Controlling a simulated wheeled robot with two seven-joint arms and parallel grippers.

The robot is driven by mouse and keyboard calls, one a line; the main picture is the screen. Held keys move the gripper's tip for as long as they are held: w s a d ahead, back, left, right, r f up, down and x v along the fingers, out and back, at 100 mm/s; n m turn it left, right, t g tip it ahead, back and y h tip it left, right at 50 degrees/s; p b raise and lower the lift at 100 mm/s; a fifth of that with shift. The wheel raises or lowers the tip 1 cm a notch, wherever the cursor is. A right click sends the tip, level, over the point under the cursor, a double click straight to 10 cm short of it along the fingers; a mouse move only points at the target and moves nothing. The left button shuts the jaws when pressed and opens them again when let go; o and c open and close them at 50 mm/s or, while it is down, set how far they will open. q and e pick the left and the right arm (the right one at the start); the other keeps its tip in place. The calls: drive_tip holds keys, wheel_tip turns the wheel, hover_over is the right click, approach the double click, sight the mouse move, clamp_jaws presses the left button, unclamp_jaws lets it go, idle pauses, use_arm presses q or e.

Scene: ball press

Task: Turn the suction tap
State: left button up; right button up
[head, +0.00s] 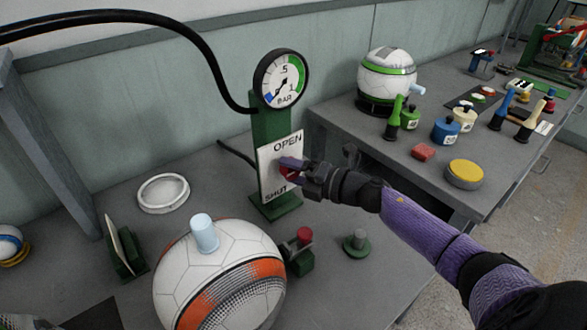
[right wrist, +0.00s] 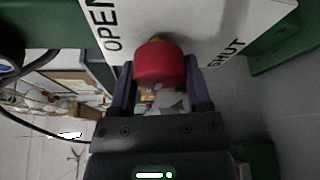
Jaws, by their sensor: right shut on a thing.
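The suction tap is a red knob (right wrist: 160,65) on a white plate (head: 270,180) marked OPEN at the top and SHUT at the bottom. In the head view the knob (head: 289,172) is mostly hidden by my right gripper (head: 290,168). My right gripper is shut on the knob, and its purple fingers show on both sides of it in the right wrist view (right wrist: 160,85). The plate is fixed to a green post (head: 271,122) with a round BAR gauge (head: 281,80) on top; its needle points to the lower left, near the blue part. My left gripper is not in view.
A white and orange ball (head: 190,275) with a pale blue plug stands in front of the post. A small green stand with a red top (head: 303,240) and a green disc (head: 357,243) are near it. A white ring (head: 163,193) lies to the left. A second table at right holds another ball (head: 386,78).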

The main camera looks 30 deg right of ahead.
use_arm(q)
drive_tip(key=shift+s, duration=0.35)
use_arm(e)
drive_tip(key=shift+f, duration=0.1)
drive_tip(key=o, duration=0.9)
drive_tip(key=shift+c, duration=0.2)
drive_tip(key=o, duration=0.4)
drive_tip(key=shift+s+d, duration=0.15)
drive_tip(key=shift+s, duration=0.15)
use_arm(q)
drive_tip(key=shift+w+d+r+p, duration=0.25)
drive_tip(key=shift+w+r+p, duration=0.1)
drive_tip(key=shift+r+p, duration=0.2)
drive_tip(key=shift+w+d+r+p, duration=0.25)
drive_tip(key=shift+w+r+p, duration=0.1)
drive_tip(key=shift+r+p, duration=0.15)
use_arm(e)
drive_tip(key=v, duration=0.9)
drive_tip(key=shift+s, duration=0.15)
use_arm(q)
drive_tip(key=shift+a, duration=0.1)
